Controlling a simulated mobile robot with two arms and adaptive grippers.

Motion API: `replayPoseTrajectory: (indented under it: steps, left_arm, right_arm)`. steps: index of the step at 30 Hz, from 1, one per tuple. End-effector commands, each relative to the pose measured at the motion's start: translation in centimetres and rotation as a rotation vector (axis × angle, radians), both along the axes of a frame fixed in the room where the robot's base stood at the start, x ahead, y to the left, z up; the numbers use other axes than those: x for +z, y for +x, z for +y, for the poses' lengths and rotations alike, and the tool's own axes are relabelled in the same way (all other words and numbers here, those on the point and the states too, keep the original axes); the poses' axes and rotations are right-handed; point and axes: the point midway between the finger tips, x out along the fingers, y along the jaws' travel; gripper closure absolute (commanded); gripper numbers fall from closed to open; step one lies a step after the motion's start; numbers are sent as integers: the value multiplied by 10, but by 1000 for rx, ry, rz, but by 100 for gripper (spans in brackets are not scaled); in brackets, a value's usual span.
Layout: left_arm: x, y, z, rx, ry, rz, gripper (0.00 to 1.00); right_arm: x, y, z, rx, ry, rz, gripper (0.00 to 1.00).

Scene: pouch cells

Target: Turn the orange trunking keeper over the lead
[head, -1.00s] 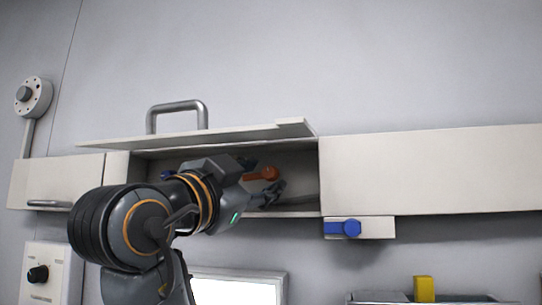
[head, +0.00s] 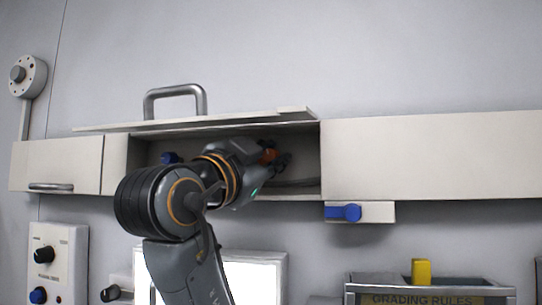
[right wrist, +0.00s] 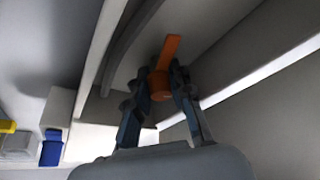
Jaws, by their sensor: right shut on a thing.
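The orange trunking keeper (head: 268,156) is inside the open trunking bay, partly hidden by my right gripper (head: 280,162). In the right wrist view the keeper (right wrist: 168,54) shows as a round hub with a flat arm pointing up and away. My right gripper (right wrist: 165,82) is shut on its hub, with one finger on each side. A dark lead (right wrist: 118,50) runs along the inside of the trunking, to the left of the keeper and apart from its arm in that view. In the head view the lead (head: 300,183) shows low in the bay. My left gripper is not in view.
The raised trunking lid (head: 200,123) with its grey handle is above the bay. A blue keeper (head: 171,158) sits at the bay's left. A blue latch (head: 343,212) is below the trunking at right. A yellow block (head: 421,272) stands on a bin lower right.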

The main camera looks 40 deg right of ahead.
Motion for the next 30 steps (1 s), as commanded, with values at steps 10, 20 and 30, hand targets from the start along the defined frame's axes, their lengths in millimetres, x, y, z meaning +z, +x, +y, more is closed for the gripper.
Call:
replayPoseTrajectory:
  steps: [10,20,30]
  left_arm:
    - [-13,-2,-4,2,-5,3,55]
    - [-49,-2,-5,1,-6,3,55]
    - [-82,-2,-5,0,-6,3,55]
  right_arm:
    - [-4,0,0,2,-40,47,100]
    - [-6,-1,0,4,-199,231,100]
    - [-5,0,0,3,-408,477,100]
